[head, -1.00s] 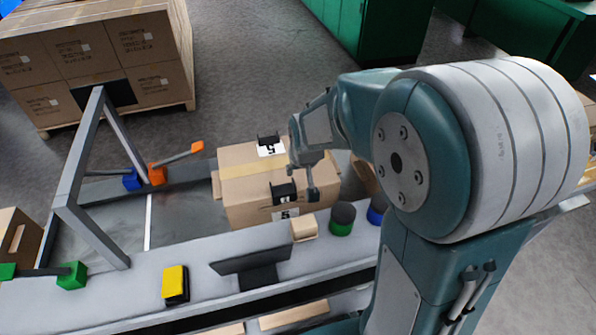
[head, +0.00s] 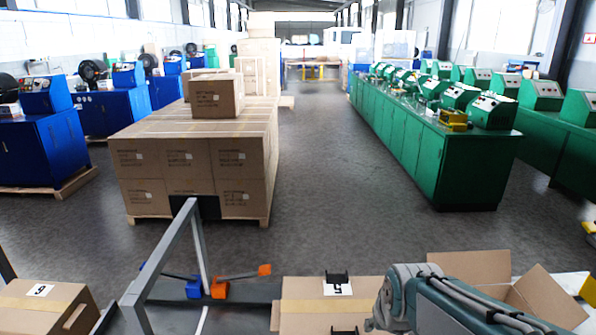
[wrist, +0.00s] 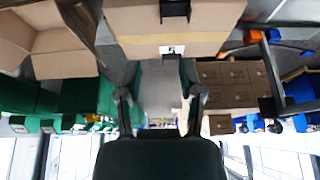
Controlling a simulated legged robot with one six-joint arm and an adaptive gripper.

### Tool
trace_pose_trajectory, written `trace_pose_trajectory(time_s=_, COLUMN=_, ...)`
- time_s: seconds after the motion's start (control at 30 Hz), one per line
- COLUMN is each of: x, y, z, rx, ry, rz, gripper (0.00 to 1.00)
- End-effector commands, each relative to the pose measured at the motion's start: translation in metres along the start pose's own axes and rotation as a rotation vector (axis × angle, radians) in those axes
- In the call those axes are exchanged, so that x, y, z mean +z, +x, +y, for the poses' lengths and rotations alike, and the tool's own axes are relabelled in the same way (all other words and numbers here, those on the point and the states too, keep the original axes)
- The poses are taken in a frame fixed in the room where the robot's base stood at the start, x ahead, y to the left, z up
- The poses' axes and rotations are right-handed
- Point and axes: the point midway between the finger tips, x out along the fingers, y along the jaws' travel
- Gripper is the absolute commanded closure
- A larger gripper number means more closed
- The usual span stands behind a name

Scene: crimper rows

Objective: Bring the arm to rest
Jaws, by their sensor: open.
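My gripper (wrist: 160,93) shows in the wrist view with its two dark fingers spread apart and nothing between them. My arm (head: 445,305) lies low at the bottom right of the head view, right of the cardboard box marked 5 (head: 305,290). That box also shows upside down at the top of the wrist view (wrist: 180,22), apart from the fingers. The fingertips are not clear in the head view.
An open cardboard box (head: 475,267) stands beside and behind my arm. A grey frame (head: 165,250) and a box marked 9 (head: 40,305) are at left. A pallet of boxes (head: 190,160) and green cabinets (head: 430,150) stand beyond, with clear floor between.

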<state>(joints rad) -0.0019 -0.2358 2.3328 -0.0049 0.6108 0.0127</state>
Motion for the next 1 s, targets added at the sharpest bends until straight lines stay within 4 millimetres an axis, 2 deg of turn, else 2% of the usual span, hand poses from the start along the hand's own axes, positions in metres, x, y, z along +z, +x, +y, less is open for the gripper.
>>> trace_pose_trajectory(time_s=0.03, x=0.005, y=-0.012, z=0.0, rx=0.0, ry=0.0, rz=0.011, gripper=0.51)
trace_pose_trajectory(time_s=0.2, x=0.028, y=-0.045, z=0.001, rx=-0.001, ry=-0.002, rz=0.026, gripper=0.51)
trace_pose_trajectory(time_s=0.5, x=0.073, y=-0.09, z=0.001, rx=-0.002, ry=-0.005, rz=0.051, gripper=0.51)
trace_pose_trajectory(time_s=0.7, x=0.093, y=-0.104, z=0.001, rx=-0.002, ry=-0.007, rz=0.058, gripper=0.51)
trace_pose_trajectory(time_s=1.0, x=0.096, y=-0.105, z=0.001, rx=-0.002, ry=-0.007, rz=0.057, gripper=0.51)
